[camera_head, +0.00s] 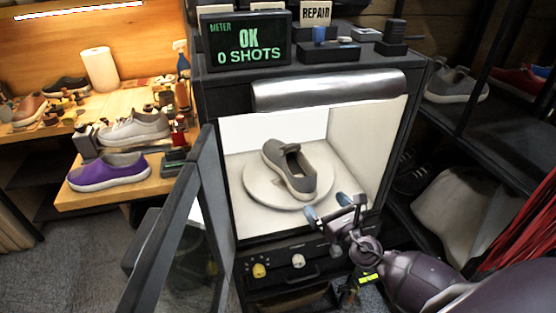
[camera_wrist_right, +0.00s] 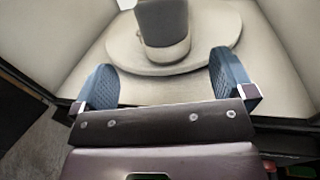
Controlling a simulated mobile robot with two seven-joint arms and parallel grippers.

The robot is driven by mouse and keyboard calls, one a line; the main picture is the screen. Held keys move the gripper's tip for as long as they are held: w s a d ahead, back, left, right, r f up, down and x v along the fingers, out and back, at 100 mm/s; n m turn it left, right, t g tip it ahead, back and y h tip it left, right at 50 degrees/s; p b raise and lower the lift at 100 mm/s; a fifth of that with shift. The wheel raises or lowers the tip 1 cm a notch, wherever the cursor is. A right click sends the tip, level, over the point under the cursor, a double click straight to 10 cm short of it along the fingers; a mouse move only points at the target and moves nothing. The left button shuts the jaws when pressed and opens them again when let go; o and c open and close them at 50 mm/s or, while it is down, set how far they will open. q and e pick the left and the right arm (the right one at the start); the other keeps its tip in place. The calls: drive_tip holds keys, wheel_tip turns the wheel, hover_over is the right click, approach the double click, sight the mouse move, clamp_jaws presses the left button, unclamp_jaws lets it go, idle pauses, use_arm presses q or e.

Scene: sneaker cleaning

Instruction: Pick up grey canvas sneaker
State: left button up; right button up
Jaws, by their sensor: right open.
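A grey canvas slip-on sneaker (camera_head: 288,168) with a pale sole rests on a round white turntable (camera_head: 259,190) inside a lit white booth. Its toe points up and left, its heel toward the booth's open front. In the right wrist view the sneaker (camera_wrist_right: 163,22) stands on the turntable (camera_wrist_right: 215,50) beyond the fingers, partly cut off by the top edge. My right gripper (camera_head: 327,207) is at the booth's front opening, below and right of the sneaker and apart from it. Its blue fingers are open and empty, and they show in the right wrist view (camera_wrist_right: 163,80). My left gripper is not in view.
The booth's dark door (camera_head: 180,220) hangs open at the left. A wooden bench at left holds a purple sneaker (camera_head: 108,172) and a whitish sneaker (camera_head: 135,128). Another grey sneaker (camera_head: 456,86) sits on the right shelf.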

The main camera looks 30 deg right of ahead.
sight(312, 186)
drive_tip(key=w, duration=0.3)
drive_tip(key=shift+w, duration=0.4)
drive_tip(key=shift+w+d+r, duration=0.1)
drive_tip(key=shift+w+d, duration=0.1)
drive_tip(key=shift+w, duration=1.55)
drive_tip(key=shift+w+d+r, duration=0.1)
drive_tip(key=shift+w+d, duration=0.05)
drive_tip(key=shift+w, duration=1.55)
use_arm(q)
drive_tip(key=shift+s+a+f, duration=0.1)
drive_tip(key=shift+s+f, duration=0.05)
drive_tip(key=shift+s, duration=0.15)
